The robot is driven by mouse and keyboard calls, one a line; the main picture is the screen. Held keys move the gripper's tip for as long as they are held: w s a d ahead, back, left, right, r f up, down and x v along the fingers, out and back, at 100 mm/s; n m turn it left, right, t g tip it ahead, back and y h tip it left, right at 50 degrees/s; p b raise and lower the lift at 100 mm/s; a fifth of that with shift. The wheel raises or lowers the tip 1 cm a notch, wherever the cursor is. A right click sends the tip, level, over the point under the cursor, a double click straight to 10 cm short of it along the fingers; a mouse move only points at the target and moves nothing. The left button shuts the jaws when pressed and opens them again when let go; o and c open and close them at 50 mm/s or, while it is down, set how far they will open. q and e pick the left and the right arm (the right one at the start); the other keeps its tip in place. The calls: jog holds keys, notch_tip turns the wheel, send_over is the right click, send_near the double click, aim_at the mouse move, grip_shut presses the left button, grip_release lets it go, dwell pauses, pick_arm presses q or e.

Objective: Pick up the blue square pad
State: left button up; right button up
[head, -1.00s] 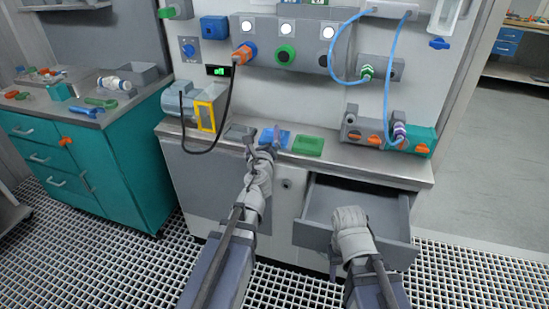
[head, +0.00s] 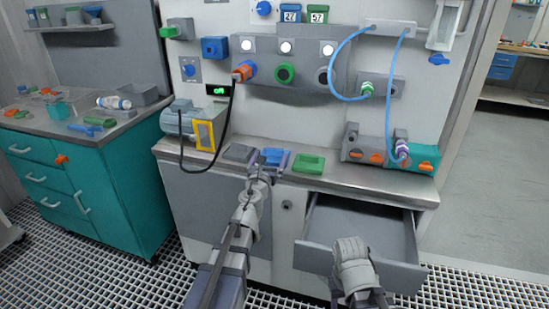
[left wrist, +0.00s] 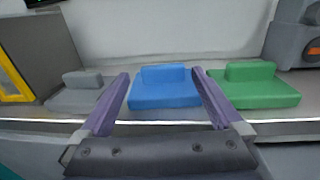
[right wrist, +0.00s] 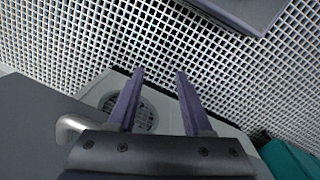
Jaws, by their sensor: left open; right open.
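The blue square pad (head: 270,156) lies on the metal counter, between a grey pad and a green pad. In the left wrist view the blue pad (left wrist: 165,90) has a raised block at its back and sits centred ahead of my left gripper's fingers. My left gripper (head: 268,160) is open, with its fingertips at the counter's front edge and nothing held; it also shows in the left wrist view (left wrist: 163,90). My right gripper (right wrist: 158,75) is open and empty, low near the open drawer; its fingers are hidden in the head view.
The grey pad (head: 239,153) and green pad (head: 309,163) flank the blue one closely. An open empty drawer (head: 360,228) juts out below the counter at right. A motor-like unit with a yellow frame (head: 204,135) stands left. A black cable (head: 229,118) hangs nearby.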

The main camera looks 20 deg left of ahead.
aim_at(274, 151)
pick_arm(q)
jog(key=w, duration=0.5)
jog(key=shift+d, duration=0.1)
jog(key=shift+s, duration=0.1)
jog(key=c, duration=1.2)
